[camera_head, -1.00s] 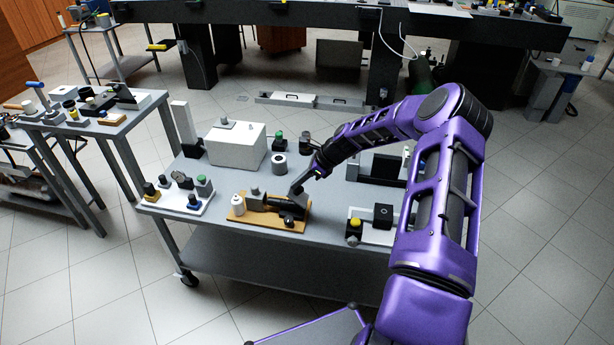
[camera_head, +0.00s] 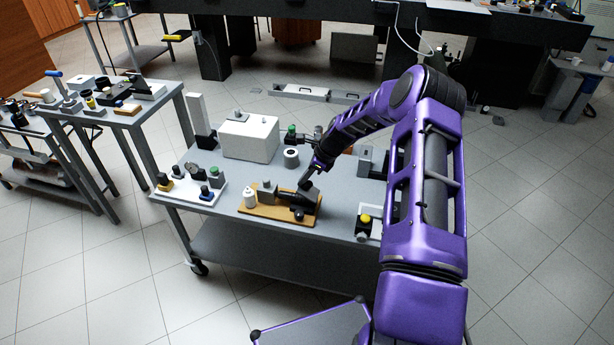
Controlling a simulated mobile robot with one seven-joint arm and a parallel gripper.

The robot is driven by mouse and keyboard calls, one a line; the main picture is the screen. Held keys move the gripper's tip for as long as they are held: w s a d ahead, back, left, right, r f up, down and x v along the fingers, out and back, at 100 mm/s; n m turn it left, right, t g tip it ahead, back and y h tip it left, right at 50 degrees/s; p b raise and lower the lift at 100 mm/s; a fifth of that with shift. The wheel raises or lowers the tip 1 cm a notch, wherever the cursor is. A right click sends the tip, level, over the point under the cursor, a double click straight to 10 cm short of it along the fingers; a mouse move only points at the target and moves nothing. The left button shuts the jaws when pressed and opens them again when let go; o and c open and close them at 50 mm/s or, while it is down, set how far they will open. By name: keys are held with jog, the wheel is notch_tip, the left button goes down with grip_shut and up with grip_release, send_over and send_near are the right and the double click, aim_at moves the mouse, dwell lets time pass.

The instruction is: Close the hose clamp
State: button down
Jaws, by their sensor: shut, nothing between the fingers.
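My gripper (camera_head: 305,184) is at the end of my purple arm, low over a wooden board (camera_head: 270,215) on the grey cart. The jaws look shut and hold nothing. The board carries a black cylindrical part (camera_head: 297,200), a small grey block (camera_head: 267,191), a white bottle (camera_head: 250,199) and a dark round knob (camera_head: 299,214). The gripper tip is at the upper right of the black part; I cannot tell whether it touches. A hose clamp is too small to make out for certain; it may belong to the parts on this board.
A white box (camera_head: 248,139) and a tall white plate (camera_head: 198,114) stand at the cart's back left. A white tray (camera_head: 184,193) with several knobs lies left of the board. A unit with a yellow button (camera_head: 365,219) is to the right. The cart's front strip is clear.

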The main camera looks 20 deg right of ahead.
jog(key=shift+w+a+f+g+h, duration=0.45)
jog(key=shift+a+g+h, duration=0.2)
jog(key=shift+h, duration=0.25)
jog(key=shift+w+a+f+g+h+b, duration=0.2)
jog(key=shift+a+f+g+h+b, duration=0.15)
jog(key=shift+f+g+h, duration=0.3)
jog(key=shift+f+h, duration=0.15)
jog(key=shift+h, duration=0.1)
jog(key=shift+w+a+f+b, duration=0.1)
jog(key=shift+a+f+b, duration=0.05)
jog(key=shift+f+b, duration=0.15)
jog(key=shift+r, duration=0.1)
